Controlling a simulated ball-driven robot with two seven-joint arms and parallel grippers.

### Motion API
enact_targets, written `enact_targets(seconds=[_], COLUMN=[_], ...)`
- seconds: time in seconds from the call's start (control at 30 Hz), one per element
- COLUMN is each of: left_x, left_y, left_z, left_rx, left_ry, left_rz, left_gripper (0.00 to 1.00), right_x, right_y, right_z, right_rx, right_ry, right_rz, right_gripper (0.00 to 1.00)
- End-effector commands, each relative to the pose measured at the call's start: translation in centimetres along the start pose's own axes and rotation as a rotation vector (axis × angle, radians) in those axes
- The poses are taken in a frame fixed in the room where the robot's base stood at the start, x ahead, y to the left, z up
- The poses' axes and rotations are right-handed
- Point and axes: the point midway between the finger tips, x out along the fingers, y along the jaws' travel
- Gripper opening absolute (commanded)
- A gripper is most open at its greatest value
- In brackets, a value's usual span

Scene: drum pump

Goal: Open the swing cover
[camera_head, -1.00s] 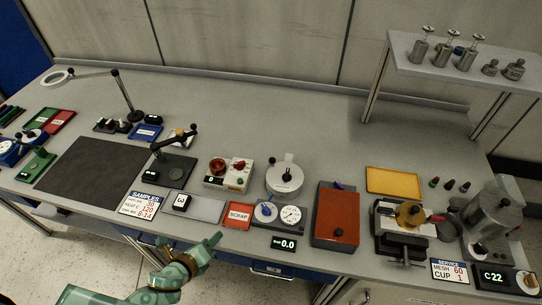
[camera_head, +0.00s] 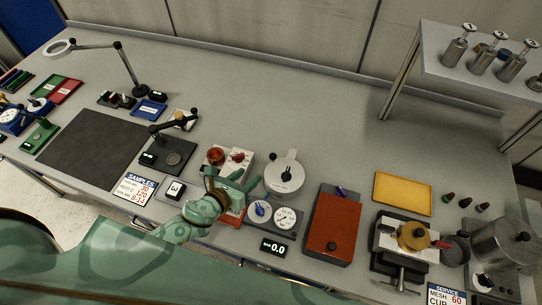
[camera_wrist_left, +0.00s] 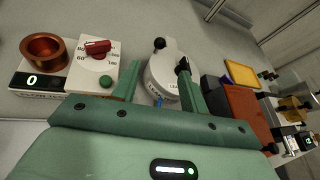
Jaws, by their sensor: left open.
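A round white unit with a flat lid, which looks like the swing cover (camera_head: 284,175), stands on the bench right of centre. The lid lies flat on top and carries a black knob, and a small tab sticks up at its far edge. It also shows in the left wrist view (camera_wrist_left: 160,68), with a black knob at its far edge and a dark handle at its right. My left gripper (camera_head: 242,182) is open and empty, just left of the unit. In the wrist view its fingers (camera_wrist_left: 158,84) point at the unit, and one overlaps its right side.
A gauge box (camera_head: 273,213) is in front. A red-topped box (camera_head: 333,225) stands to the right. The bench behind the unit is clear.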

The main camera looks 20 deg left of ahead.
Motion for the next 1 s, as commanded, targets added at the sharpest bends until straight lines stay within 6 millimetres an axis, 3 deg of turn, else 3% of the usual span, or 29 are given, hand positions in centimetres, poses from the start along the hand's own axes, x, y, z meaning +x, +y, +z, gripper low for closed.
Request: enact_targets(seconds=[0.1, 0.3, 0.5, 0.93, 1.0], left_x=[3.4, 8.4, 11.6, 12.6, 12.6], left_y=[0.0, 0.0, 0.0, 0.0, 0.0], left_z=[-0.1, -0.2, -0.3, 0.0, 0.0], left_rx=[-0.003, -0.003, -0.003, -0.002, -0.002], left_ry=[-0.003, -0.002, 0.000, 0.000, 0.000], left_rz=[0.001, 0.001, 0.000, 0.000, 0.000], left_gripper=[0.44, 0.44, 0.44, 0.44, 0.25], right_x=[0.7, 2.1, 3.3, 3.5, 3.5], right_y=[-0.2, -0.1, -0.1, -0.2, -0.2], right_z=[0.8, 0.2, -0.1, 0.1, 0.1], right_rx=[-0.001, -0.001, -0.001, -0.001, -0.001], right_ry=[-0.012, -0.003, 0.005, 0.002, 0.002], right_rz=[-0.003, -0.001, 0.000, -0.001, -0.002], right_gripper=[0.67, 0.67, 0.67, 0.67, 0.67])
